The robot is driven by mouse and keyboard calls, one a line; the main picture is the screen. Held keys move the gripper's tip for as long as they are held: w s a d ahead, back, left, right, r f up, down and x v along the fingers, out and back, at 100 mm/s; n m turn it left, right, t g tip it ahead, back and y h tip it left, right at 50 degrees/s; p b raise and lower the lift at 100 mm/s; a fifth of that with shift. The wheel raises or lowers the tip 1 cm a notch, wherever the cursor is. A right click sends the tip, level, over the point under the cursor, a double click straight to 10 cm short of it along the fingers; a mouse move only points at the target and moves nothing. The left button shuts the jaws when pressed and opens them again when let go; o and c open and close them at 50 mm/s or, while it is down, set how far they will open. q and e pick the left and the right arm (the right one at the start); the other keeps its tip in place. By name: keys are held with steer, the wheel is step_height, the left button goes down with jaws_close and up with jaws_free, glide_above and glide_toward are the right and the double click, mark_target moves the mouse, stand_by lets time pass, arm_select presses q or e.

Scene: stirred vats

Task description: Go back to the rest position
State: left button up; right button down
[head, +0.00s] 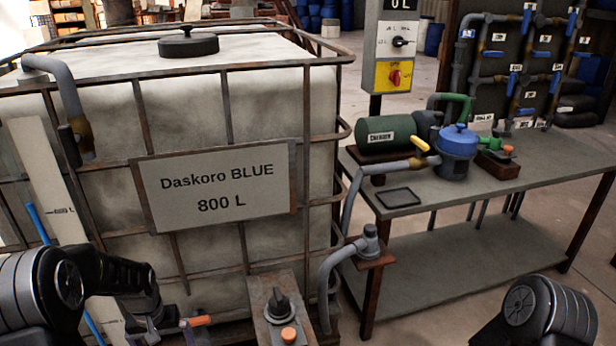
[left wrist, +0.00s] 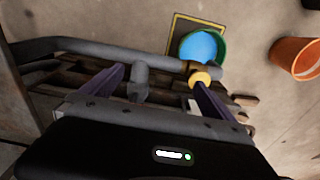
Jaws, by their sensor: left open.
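My left gripper (head: 178,334) is low at the left of the head view, in front of the tank (head: 270,115) labelled "Daskoro BLUE 800 L". Its fingers are partly cut off by the lower edge. In the left wrist view the left gripper (left wrist: 160,95) is open, with its two purple fingers wide apart. A grey pipe stub (left wrist: 139,78) shows between the fingers; I cannot tell whether anything touches. Of my right arm only a dark link shows at the lower right of the head view; its gripper is out of view.
A green-rimmed bucket with blue liquid (left wrist: 199,47) stands on a yellow-edged mat (left wrist: 178,28), near an orange bucket (left wrist: 296,58). A control box (head: 281,318) stands before the tank. A bench (head: 470,205) bears a green pump (head: 387,132) and a blue-lidded pot (head: 457,145).

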arm_select(q)
steer(key=w+d+f+t, duration=0.2)
steer(key=d+f, duration=0.2)
steer(key=d, duration=0.2)
steer(key=s+d+f+m+h, duration=0.1)
steer(key=s+d+f+h, duration=0.1)
steer(key=s+d+f, duration=0.5)
steer(key=s+d+f+h, duration=0.15)
steer(key=s+d, duration=0.35)
steer(key=d, duration=0.5)
steer(key=s+d+f+g+p, duration=0.1)
steer(key=s+d, duration=0.3)
steer(key=s, duration=0.2)
steer(key=s+d+f+g, duration=0.1)
steer(key=s+d, duration=0.2)
steer(key=s, duration=0.3)
step_height(320, 180, up, 13)
steer(key=p, duration=1.2)
steer(key=shift+w+f+m+h, duration=0.2)
steer(key=shift+w+m+h, duration=0.2)
steer(key=shift+h, duration=0.05)
arm_select(e)
step_height(320, 180, up, 13)
steer(key=shift+w, duration=0.3)
